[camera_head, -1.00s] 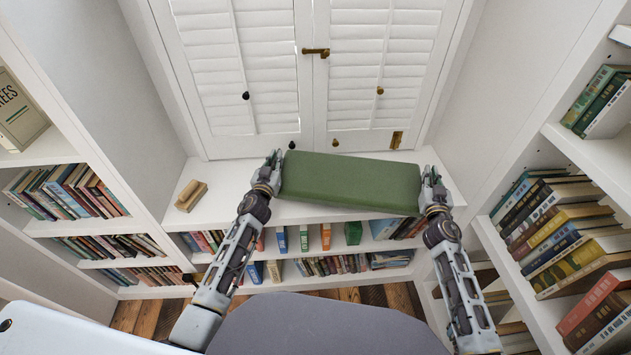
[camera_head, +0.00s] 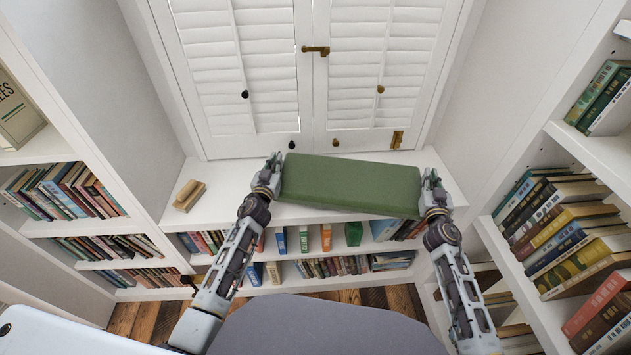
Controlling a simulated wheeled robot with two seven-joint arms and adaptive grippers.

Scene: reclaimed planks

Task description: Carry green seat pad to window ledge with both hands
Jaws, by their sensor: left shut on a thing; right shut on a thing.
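The green seat pad (camera_head: 350,184) is a long padded block in the middle of the head view, over the white window ledge (camera_head: 228,196) below the shutters. It is slightly tilted in the picture, its right end lower. My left gripper (camera_head: 272,172) is shut on the pad's left end. My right gripper (camera_head: 430,188) is shut on its right end. The pad hides the middle of the ledge. I cannot tell whether its underside touches the ledge.
A small wooden block (camera_head: 189,195) lies on the ledge's left part. White shutters (camera_head: 320,75) with brass fittings close off the back. Bookshelves with many books stand at left (camera_head: 70,228) and right (camera_head: 490,232), and under the ledge.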

